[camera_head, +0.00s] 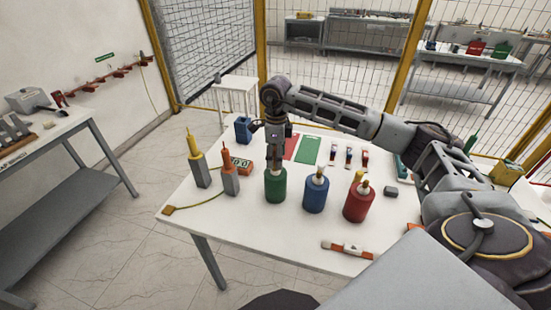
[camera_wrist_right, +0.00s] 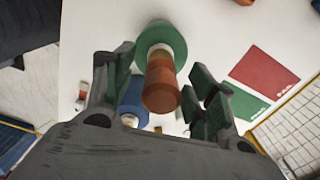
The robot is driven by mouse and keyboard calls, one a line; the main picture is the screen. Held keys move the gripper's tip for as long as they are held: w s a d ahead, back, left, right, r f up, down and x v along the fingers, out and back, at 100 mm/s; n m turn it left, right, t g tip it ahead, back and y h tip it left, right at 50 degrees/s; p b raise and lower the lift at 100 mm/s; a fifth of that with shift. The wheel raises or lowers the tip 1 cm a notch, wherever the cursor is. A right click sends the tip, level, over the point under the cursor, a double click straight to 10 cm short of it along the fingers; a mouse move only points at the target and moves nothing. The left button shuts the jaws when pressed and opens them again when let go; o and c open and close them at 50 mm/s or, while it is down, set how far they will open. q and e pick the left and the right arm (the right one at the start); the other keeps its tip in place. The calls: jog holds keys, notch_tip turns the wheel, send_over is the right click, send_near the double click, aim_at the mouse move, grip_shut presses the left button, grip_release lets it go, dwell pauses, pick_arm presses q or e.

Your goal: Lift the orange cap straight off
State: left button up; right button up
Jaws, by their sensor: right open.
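The green bushing (camera_head: 276,186) stands upright on the white table, left of the blue and red ones. My right gripper (camera_head: 275,158) points down right over its top. In the right wrist view, the orange cap (camera_wrist_right: 161,88) sits in line with the pale neck of the green bushing (camera_wrist_right: 147,40). The cap lies between my two open fingers, with a visible gap on the right side; contact on the left is hard to tell. In the head view the gripper hides the cap. My left gripper is not in view.
The blue bushing (camera_head: 315,194) and red bushing (camera_head: 358,203) stand close on the right. Two grey testers with yellow (camera_head: 201,172) and orange (camera_head: 229,178) tips stand left. Red and green mats (camera_head: 308,150) lie behind.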

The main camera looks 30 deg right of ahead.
jog(key=shift+f, duration=0.95)
jog(key=c, duration=1.1)
